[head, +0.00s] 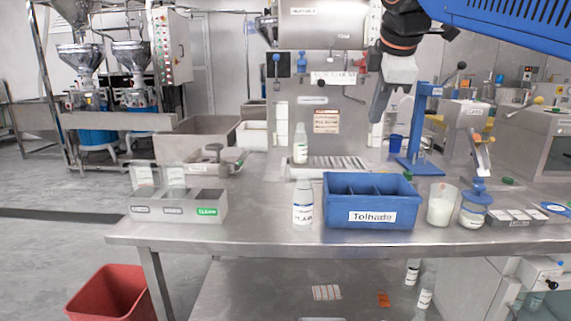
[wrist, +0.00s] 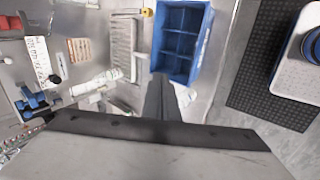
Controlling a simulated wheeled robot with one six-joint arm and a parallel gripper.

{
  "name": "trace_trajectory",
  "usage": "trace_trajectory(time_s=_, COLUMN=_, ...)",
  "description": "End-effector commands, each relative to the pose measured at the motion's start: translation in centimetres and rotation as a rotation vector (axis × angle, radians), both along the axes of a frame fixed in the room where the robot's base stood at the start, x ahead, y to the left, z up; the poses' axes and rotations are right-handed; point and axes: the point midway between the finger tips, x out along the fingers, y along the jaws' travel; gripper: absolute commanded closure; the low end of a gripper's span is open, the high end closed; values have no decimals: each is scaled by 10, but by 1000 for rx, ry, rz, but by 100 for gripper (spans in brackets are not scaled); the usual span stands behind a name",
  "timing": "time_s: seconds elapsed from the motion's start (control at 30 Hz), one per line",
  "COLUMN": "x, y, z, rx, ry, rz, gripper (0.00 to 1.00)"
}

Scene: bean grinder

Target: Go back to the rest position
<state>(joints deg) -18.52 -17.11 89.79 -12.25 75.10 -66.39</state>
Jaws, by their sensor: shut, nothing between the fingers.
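My gripper (head: 378,106) hangs in the air at the upper right of the head view, fingers pointing down, above and behind the blue divided box. In the wrist view my gripper (wrist: 163,84) shows with its dark fingers together and nothing between them. The blue box labelled "Tolhade" (head: 372,217) stands on the steel table (head: 262,232) and looks empty in the wrist view (wrist: 179,64). The fingers are apart from the box and the machine in the head view.
A white bottle (head: 303,203) stands left of the box. A white cup (head: 441,205) and a jar (head: 473,212) stand right of it. A grey bin (head: 180,207) is at the table's left. Another bottle (head: 300,144) stands by the machine. A blue stand (head: 418,150) is behind the cup.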

Motion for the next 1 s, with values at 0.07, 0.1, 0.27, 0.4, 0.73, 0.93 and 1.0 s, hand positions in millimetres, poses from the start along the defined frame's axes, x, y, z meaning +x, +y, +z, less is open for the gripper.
trace_trajectory(time_s=0.07, x=-22, y=-18, z=-35, rx=77, ry=19, rz=-119, gripper=100)
trace_trajectory(time_s=0.1, x=-33, y=-26, z=-53, rx=117, ry=28, rz=-183, gripper=100)
trace_trajectory(time_s=0.27, x=-78, y=-53, z=-128, rx=280, ry=62, rz=-443, gripper=100)
trace_trajectory(time_s=0.4, x=-121, y=-72, z=-199, rx=419, ry=87, rz=-682, gripper=100)
trace_trajectory(time_s=0.73, x=-211, y=-94, z=-346, rx=681, ry=125, rz=-1170, gripper=100)
trace_trajectory(time_s=0.93, x=-231, y=-97, z=-378, rx=737, ry=130, rz=-1281, gripper=100)
trace_trajectory(time_s=1.0, x=-232, y=-97, z=-380, rx=741, ry=131, rz=-1290, gripper=100)
